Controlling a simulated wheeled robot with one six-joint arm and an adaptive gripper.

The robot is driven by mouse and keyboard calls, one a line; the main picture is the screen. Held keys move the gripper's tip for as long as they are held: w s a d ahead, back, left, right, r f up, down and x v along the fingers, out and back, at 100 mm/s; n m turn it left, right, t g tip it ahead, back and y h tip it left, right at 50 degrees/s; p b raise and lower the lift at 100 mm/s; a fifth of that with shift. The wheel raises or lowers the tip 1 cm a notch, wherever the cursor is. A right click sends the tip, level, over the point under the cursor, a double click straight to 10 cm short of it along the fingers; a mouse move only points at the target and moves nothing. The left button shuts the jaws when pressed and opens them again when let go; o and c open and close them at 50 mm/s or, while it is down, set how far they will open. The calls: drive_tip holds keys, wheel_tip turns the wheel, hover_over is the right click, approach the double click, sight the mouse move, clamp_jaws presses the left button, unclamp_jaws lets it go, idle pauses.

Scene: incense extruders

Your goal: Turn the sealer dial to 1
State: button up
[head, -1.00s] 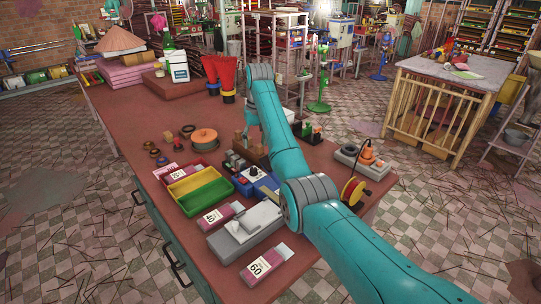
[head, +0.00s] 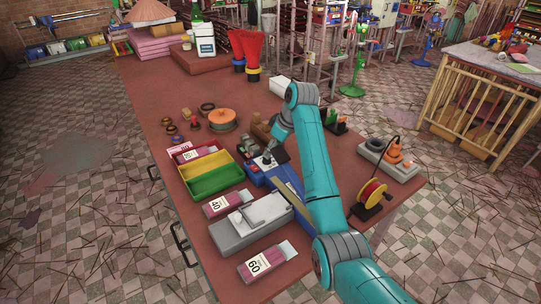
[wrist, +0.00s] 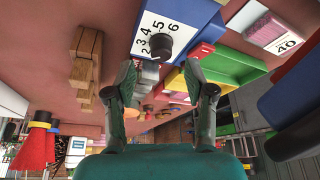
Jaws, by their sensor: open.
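The sealer is a blue box (head: 256,178) on the brown table, beside the yellow and green trays. Its white number panel (wrist: 183,14) shows large in the wrist view, with 2 to 6 readable. A round black dial (wrist: 159,46) stands out from this panel; I cannot make out its pointer or setting. My gripper (wrist: 160,68) is open and empty. Its two dark fingers are spread wide, and the dial lies between and just beyond their tips. In the head view my gripper (head: 270,152) is over the panel end of the sealer, and my arm hides part of that area.
A grey machine (head: 232,236) and pink packets marked 40 (head: 227,202) and 60 (head: 268,263) lie near the sealer. Wooden blocks (wrist: 87,62) stand close to my gripper. A green tray (head: 216,181) is left of the sealer. An orange spool (head: 222,118) sits farther back.

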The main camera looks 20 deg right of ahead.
drive_tip(key=shift+x, duration=2.3)
drive_tip(key=shift+a, duration=0.1)
clamp_jaws()
